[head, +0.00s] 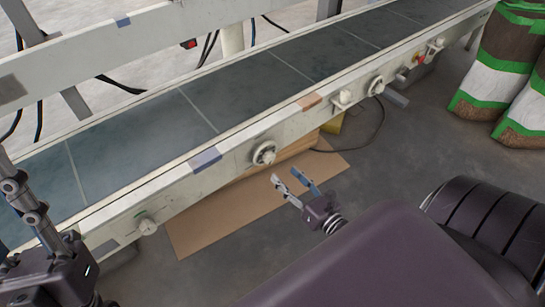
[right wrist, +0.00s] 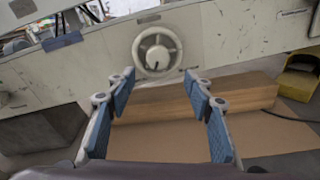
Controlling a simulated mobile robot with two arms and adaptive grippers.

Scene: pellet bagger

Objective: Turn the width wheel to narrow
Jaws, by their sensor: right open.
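A pale spoked hand wheel (head: 264,153) sits on the near side rail of the conveyor. It also shows in the right wrist view (right wrist: 157,52), facing me, with a dark mark low on its hub. I see no label that names it. My right gripper (head: 293,182) is open and empty, below and to the right of the wheel and apart from it. In the right wrist view its blue-padded fingers (right wrist: 163,82) spread below the wheel. My left gripper (head: 12,178) shows only partly at the left edge; its finger opening is unclear.
The conveyor belt (head: 290,65) runs diagonally behind the rail. Flat cardboard (head: 215,222) lies on the floor below. Striped bags (head: 500,65) stand at the right.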

